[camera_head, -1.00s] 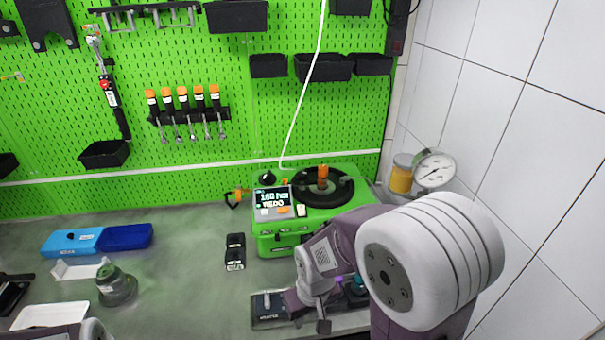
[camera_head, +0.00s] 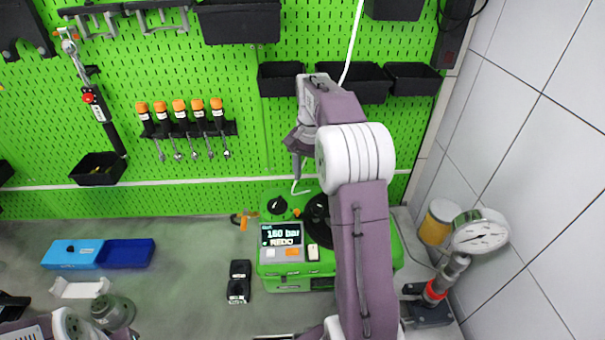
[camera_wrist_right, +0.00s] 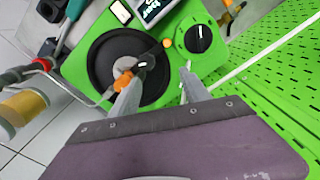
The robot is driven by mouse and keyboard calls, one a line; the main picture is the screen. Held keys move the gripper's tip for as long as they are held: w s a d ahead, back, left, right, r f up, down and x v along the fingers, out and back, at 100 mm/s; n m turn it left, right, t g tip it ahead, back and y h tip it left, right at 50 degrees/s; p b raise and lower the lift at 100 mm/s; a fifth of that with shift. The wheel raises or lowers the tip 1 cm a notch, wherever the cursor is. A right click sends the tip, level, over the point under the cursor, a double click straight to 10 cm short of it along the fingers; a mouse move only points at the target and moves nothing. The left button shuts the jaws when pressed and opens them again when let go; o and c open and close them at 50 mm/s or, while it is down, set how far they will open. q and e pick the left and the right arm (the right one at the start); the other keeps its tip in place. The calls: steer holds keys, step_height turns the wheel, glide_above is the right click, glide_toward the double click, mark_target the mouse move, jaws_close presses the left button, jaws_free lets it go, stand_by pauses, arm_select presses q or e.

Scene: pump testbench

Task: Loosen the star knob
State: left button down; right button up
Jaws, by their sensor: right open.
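The green pump unit (camera_head: 285,270) has a display reading 160 bar and REDO. Its black round disc (camera_wrist_right: 103,50) has a small orange part (camera_wrist_right: 121,83) near its middle, partly behind one finger. A black dial knob (camera_wrist_right: 198,38) is beside the disc; it also shows in the head view (camera_head: 277,205). I cannot tell which part is the star knob. My right gripper (camera_wrist_right: 166,65) is open and empty above the unit, one finger over the disc, the other near the dial. In the head view my right arm hides much of the disc. My left gripper is out of view.
A pressure gauge (camera_head: 481,232) and a yellow-banded jar (camera_head: 437,222) stand to the right by the tiled wall. A green pegboard (camera_head: 200,80) with bins rises behind. A blue case (camera_head: 97,253) and a black two-part item (camera_head: 239,281) lie on the bench.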

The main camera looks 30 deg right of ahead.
mark_target(317, 205)
steer(key=s, duration=0.3)
steer(key=shift+s+f+m, duration=0.15)
steer(key=shift+s+m, duration=0.15)
steer(key=shift+s, duration=0.1)
steer(key=f, duration=0.2)
steer(key=w+f+p, duration=0.1)
steer(key=f, duration=0.2)
steer(key=d+f, duration=0.1)
steer(key=f, duration=0.2)
steer(key=shift+w, duration=0.2)
steer(key=shift+s+a+f, duration=0.1)
steer(key=shift+s+a, duration=0.15)
steer(key=shift+s, duration=0.05)
steer(key=shift+w+d+f, duration=0.1)
steer(key=shift+w+d, duration=0.05)
steer(key=shift+w, duration=0.05)
steer(key=c, duration=0.7)
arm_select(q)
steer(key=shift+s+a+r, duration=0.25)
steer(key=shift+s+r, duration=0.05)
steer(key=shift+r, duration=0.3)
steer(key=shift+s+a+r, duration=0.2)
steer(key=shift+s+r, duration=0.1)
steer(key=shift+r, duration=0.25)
arm_select(e)
jaws_close()
